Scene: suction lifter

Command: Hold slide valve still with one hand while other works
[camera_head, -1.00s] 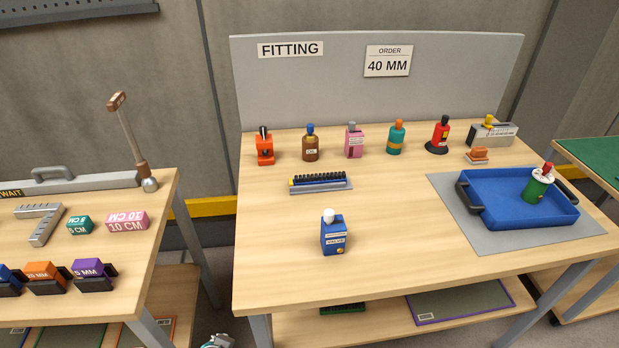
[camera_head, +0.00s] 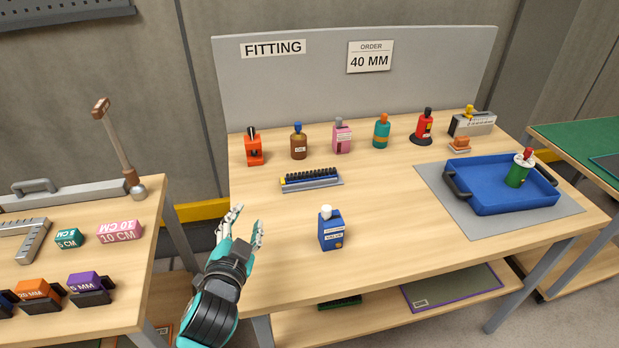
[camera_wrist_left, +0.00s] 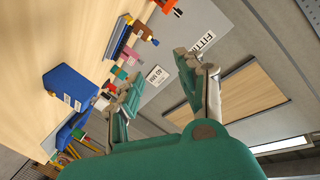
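A blue block-shaped unit with a white cap (camera_head: 331,232) stands upright near the middle front of the fitting table (camera_head: 390,245); its labels are too small to read surely. It also shows in the left wrist view (camera_wrist_left: 72,92). A low blue-and-black ridged strip with a yellow end (camera_head: 311,180) lies behind it on a grey plate. I cannot tell for certain which is the slide valve. My left gripper (camera_head: 246,220) is at the table's left edge, left of the blue unit, open and empty, fingers apart. My right gripper is not in view.
A row of small bottles and devices, with an orange one (camera_head: 253,150) at its left end, stands along the back. A blue tray (camera_head: 490,207) holding a green bottle (camera_head: 519,170) is at right. A side table (camera_head: 110,262) with blocks stands left, across a gap.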

